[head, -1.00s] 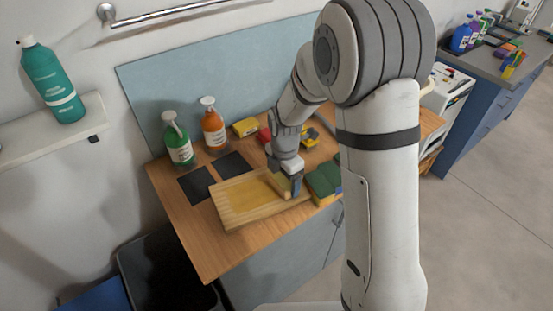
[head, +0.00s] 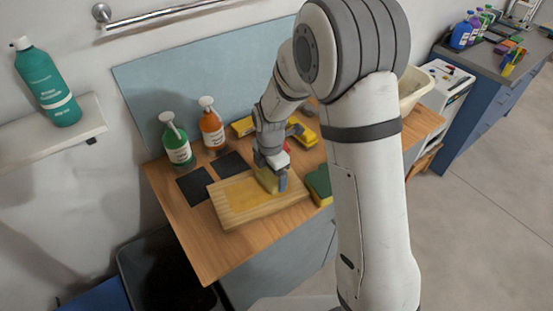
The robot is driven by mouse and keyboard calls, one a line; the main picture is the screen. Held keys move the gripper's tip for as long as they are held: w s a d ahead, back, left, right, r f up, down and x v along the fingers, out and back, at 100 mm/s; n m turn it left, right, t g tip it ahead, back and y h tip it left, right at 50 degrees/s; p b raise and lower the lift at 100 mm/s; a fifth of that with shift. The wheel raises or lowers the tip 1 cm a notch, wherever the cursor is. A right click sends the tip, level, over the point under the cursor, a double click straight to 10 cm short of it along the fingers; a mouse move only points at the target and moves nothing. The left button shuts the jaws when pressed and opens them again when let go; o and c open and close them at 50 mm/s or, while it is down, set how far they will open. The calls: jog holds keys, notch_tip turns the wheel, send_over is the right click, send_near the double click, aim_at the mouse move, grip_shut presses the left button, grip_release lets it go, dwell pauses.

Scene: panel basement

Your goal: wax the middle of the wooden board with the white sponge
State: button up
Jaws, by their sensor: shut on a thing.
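The wooden board (head: 290,205) lies flat on the workbench, and its middle (head: 243,193) shows a darker yellow patch. My gripper (head: 272,185) points down over the right part of the board. It is shut on a pale yellowish block (head: 266,178), which looks like the sponge, though it does not look clearly white here. The block is at the right end of the yellow patch, low over the board or touching it; I cannot tell which. My fingers hide part of the block.
A green bottle (head: 177,146) and an orange bottle (head: 212,130) stand behind two dark squares (head: 194,187). A green-and-yellow sponge (head: 319,184) lies right of the board. Yellow items (head: 302,133) lie behind my gripper. The bench's front left (head: 205,250) is clear.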

jog(key=shift+w+d+f, duration=0.1)
jog(key=shift+w+d, duration=0.2)
jog(key=shift+d, duration=0.7)
jog(key=shift+w+d+b, duration=0.3)
jog(key=shift+w+d, duration=0.2)
jog(key=shift+d, duration=0.15)
notch_tip(320, 180, up, 3)
jog(key=shift+s+d+r+p, duration=0.1)
jog(key=shift+d+r+p, duration=0.1)
jog(key=shift+p, duration=0.7)
jog(key=shift+r+p, duration=0.5)
jog(key=shift+r, duration=0.2)
notch_tip(320, 180, up, 3)
jog(key=shift+a+r+p, duration=0.1)
jog(key=shift+r+p, duration=0.1)
jog(key=shift+p, duration=0.75)
jog(key=shift+f, duration=0.1)
